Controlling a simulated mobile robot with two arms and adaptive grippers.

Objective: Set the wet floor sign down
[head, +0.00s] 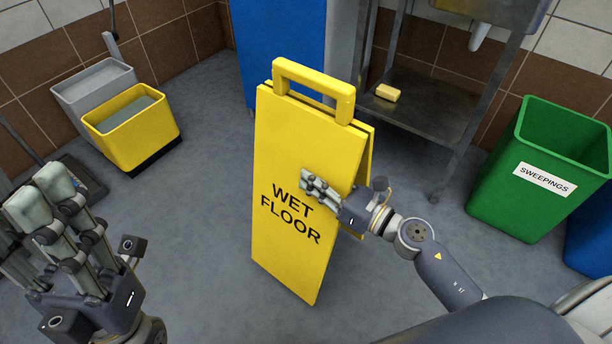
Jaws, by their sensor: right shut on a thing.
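The yellow wet floor sign (285,160) stands upright in the middle of the head view, its front panel facing me and a handle at its top. Its rear panel shows as a strip on the right, so the panels are slightly apart. My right gripper (318,188) is shut on the sign's right side, its fingers across the front panel beside the lettering. I cannot tell whether the lower edge touches the floor. My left gripper (42,205) is at the lower left, away from the sign, with its fingers apart and nothing visible between them.
A yellow mop bucket (130,128) with a grey wringer stands at the back left. A green sweepings bin (500,190) stands at the right, beside a blue bin. A metal sink stand (430,115) with a yellow sponge (387,92) is behind. Grey floor (205,200) is clear around the sign.

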